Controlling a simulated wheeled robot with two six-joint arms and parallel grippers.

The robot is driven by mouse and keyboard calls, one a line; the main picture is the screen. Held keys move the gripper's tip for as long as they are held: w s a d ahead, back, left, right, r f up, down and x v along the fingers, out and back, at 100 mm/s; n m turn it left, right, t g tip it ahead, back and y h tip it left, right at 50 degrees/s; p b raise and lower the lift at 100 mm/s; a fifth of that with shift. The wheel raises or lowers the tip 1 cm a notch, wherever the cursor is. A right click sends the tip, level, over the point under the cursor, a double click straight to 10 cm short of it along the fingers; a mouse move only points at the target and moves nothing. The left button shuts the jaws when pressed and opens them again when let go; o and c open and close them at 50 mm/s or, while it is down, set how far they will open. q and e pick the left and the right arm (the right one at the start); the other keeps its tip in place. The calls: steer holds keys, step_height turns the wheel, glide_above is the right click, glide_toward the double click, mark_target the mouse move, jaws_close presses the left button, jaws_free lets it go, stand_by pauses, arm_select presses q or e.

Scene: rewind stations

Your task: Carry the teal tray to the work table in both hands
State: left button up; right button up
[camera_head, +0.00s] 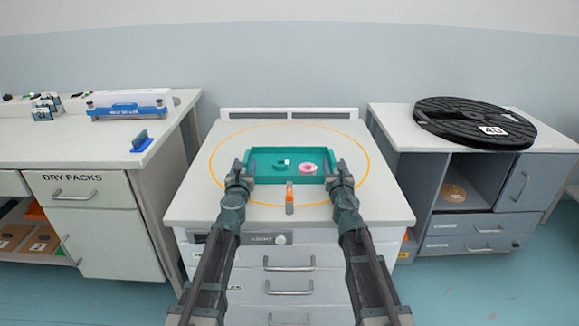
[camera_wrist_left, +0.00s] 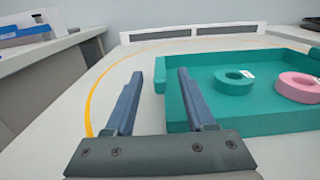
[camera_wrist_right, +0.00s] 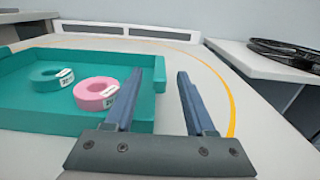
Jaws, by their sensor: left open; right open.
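The teal tray (camera_head: 262,155) sits on the cabinet top between my two grippers. It holds a teal roll (camera_head: 283,164) and a pink roll (camera_head: 307,168), each with a white label. My left gripper (camera_head: 245,165) is open at the tray's left side. In the left wrist view its fingers (camera_wrist_left: 158,90) point forward, with one beside the tray's left wall (camera_wrist_left: 210,120) and one further left. My right gripper (camera_head: 333,166) is open at the tray's right side. In the right wrist view its fingers (camera_wrist_right: 160,88) stand around or very near the right wall. I cannot tell whether they touch it.
An orange ring line (camera_head: 222,142) is marked on the cabinet top (camera_head: 200,205). A small orange-topped item (camera_head: 290,197) stands in front of the tray. A left bench (camera_head: 100,155) carries a blue-and-white device. A right cabinet (camera_head: 400,125) carries a large black reel (camera_head: 470,122).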

arm_select(q)
steer(key=shift+w, duration=1.5)
arm_select(e)
steer(key=shift+w, duration=1.5)
arm_select(q)
jaws_close()
arm_select(e)
jaws_close()
